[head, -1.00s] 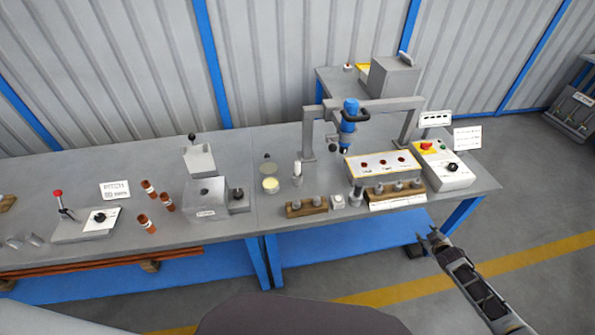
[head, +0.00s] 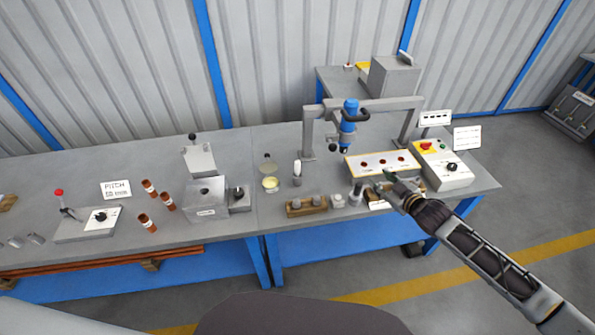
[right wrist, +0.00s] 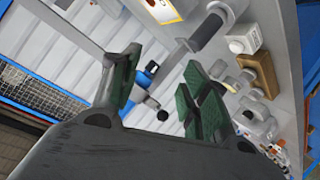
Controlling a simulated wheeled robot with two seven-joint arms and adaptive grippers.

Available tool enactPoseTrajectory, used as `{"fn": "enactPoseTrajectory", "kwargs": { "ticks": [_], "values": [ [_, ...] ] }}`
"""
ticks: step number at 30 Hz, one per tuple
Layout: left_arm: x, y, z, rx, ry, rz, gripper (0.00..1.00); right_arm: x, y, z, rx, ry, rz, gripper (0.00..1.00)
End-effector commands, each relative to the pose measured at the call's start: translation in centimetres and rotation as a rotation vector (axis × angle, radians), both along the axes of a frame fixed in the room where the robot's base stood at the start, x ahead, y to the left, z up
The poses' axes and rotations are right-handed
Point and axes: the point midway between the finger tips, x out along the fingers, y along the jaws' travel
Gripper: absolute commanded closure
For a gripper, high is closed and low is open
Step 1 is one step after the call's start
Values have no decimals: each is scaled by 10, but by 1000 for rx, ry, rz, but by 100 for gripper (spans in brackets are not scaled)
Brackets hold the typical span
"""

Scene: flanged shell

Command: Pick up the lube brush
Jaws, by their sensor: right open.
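I cannot pick out the lube brush for certain. A slim white upright piece in a grey base (head: 297,172) stands on the bench beside an open tin of yellow grease (head: 270,184); it may be the brush. My right gripper (head: 393,187) is over the front right of the bench, in front of the white panel, well to the right of that piece. In the right wrist view my right gripper (right wrist: 160,75) has its green-padded fingers apart with nothing held between them. My left gripper is out of view.
A wooden block with grey pegs (head: 306,207), a white button box (head: 338,201) and a grey cylinder (head: 356,195) line the front edge. A grey frame with a blue tool (head: 349,125) stands behind. A control box (head: 443,168) is at right.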

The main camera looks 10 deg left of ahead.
Motion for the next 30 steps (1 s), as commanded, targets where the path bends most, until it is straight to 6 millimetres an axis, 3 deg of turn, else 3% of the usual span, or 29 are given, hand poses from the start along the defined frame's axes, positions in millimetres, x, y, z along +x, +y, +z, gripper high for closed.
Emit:
{"fn": "enactPoseTrajectory", "kwargs": {
  "ticks": [3, 6, 12, 20, 30],
  "values": [
    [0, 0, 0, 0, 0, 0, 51, -22, 38, 22, 65, 11, 53, 54],
    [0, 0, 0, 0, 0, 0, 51, -38, 63, 37, 117, 27, 84, 54],
    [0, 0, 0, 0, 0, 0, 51, -62, 97, 60, 200, 58, 123, 54],
    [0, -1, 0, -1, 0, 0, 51, -84, 122, 80, 299, 118, 136, 54],
    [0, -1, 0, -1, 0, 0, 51, -87, 123, 79, 366, 187, 98, 54]
  ]
}}
